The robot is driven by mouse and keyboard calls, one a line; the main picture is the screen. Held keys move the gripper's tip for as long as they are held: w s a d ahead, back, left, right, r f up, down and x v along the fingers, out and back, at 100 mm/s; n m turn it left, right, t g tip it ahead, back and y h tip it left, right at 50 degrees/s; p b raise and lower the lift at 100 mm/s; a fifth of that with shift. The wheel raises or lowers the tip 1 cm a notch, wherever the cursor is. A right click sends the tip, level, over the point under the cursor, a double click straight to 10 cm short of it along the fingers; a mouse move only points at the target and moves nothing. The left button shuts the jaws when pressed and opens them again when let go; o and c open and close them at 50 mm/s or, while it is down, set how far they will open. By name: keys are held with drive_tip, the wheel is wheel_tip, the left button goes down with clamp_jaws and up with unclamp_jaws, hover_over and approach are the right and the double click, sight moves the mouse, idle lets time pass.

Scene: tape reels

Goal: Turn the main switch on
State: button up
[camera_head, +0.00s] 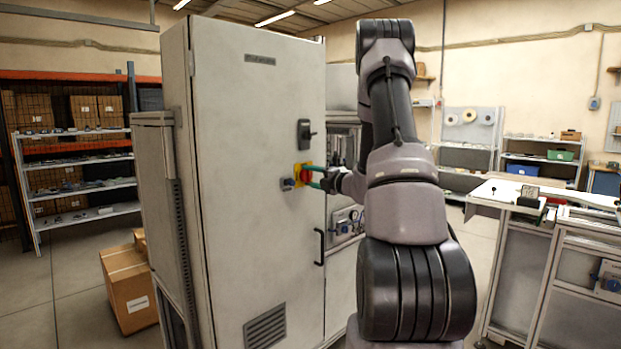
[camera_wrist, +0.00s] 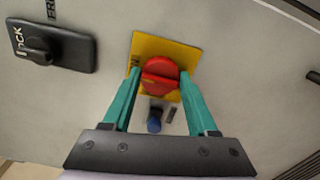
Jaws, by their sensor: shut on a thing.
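The main switch (camera_wrist: 160,77) is a round red knob with a raised grip bar on a yellow plate (camera_wrist: 150,45). It sits on the front of a tall grey cabinet; in the head view the yellow plate (camera_head: 297,170) shows on the door, partly hidden by my gripper. In the wrist view the grip bar lies roughly crosswise. My gripper (camera_wrist: 160,82) has teal fingers, one on each side of the red knob, shut on it. In the head view my gripper (camera_head: 309,177) reaches the switch from the right.
A black lock handle (camera_wrist: 55,47) is beside the plate on the cabinet door (camera_head: 250,120). A blue knob (camera_wrist: 154,121) sits close to the switch. A black door pull (camera_head: 320,246) is lower down. Cardboard boxes (camera_head: 128,285) stand on the floor at left, and a workbench (camera_head: 545,192) is at right.

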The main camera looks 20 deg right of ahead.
drive_tip(key=o, duration=1.4)
drive_tip(key=v, duration=1)
drive_tip(key=shift+s+d, duration=0.15)
drive_tip(key=shift+s, duration=0.25)
